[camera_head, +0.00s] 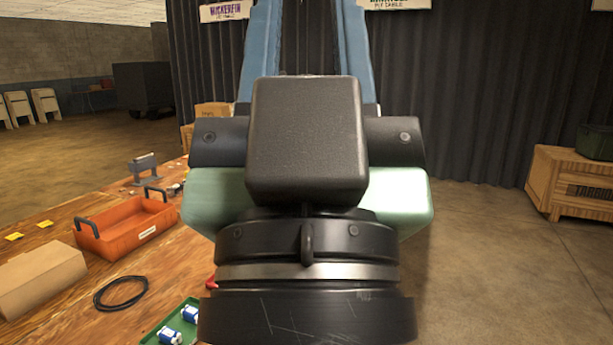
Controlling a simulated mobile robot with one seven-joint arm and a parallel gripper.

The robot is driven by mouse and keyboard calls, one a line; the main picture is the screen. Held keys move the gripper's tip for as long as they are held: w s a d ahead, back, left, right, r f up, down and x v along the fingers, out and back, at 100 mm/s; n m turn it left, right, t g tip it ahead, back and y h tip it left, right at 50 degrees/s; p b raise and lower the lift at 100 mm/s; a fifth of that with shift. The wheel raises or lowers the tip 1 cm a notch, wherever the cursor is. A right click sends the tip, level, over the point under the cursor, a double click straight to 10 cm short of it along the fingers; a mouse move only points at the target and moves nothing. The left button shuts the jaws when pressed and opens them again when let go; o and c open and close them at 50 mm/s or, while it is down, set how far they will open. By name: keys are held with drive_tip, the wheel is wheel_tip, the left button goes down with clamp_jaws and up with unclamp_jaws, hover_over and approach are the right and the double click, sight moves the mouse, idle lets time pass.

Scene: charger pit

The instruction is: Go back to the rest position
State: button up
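My own arm fills the middle of the head view. It shows a black ringed joint with a silver band, a black block and a pale green part behind it. I can make out no fingertips of my gripper, so its state and anything in it are hidden. Two blue upright bars rise behind the black block to the top edge; I cannot tell what they belong to. The task names no object.
A wooden table (60,220) at left bears an orange tray (118,240), a brown box (38,280), a black cable loop (103,297) and a green tray (151,338) with blue-and-white parts. A wooden crate (543,178) stands at right. Open floor (485,270) lies between my arm and the crate.

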wheel_tip(320, 180, up, 14)
drive_tip(key=p, duration=1.2)
drive_tip(key=shift+r, duration=0.25)
drive_tip(key=shift+a, duration=0.1)
